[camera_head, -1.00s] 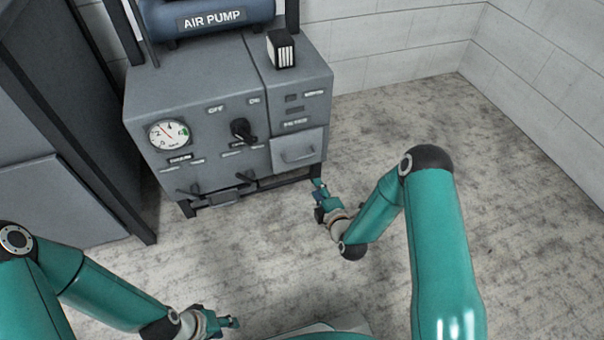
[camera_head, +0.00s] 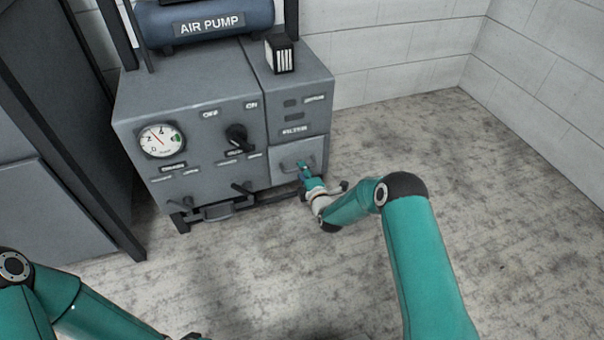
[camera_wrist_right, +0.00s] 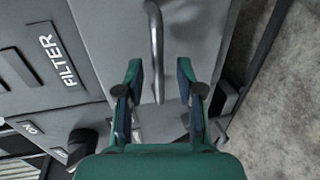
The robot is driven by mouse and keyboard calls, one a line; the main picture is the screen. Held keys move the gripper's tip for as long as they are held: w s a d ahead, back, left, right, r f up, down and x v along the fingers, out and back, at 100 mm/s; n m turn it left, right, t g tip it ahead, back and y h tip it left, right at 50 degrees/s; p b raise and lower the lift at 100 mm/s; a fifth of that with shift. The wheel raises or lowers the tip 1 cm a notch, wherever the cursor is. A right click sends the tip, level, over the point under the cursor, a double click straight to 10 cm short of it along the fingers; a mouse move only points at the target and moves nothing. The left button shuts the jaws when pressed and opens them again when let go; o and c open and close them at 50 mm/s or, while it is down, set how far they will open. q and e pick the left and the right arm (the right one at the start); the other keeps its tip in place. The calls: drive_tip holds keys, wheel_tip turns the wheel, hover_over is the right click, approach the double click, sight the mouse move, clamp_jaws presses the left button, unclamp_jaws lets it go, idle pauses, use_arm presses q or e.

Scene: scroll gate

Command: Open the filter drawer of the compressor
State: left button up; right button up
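The compressor (camera_head: 190,140) is a grey cabinet. Its filter drawer (camera_head: 282,153) is a light grey front at the lower right, under the FILTER label (camera_head: 295,131), and looks shut. The drawer's bar handle (camera_wrist_right: 156,45) runs up and down in the right wrist view. My right gripper (camera_head: 303,168) is at the drawer front in the head view. In the right wrist view its two fingers (camera_wrist_right: 160,80) are apart, with the handle's near end between them in the picture. I cannot tell whether they touch it.
A black selector knob (camera_head: 237,137), a gauge (camera_head: 161,141) and small levers (camera_head: 241,188) are on the cabinet front. A black box with white stripes (camera_head: 282,54) stands on top. A dark cabinet (camera_head: 60,150) is at left. The floor at right (camera_head: 420,160) is clear.

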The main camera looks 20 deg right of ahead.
drive_tip(key=shift+b+x, duration=0.35)
drive_tip(key=shift+x, duration=0.85)
drive_tip(key=shift+c, duration=0.2)
clamp_jaws()
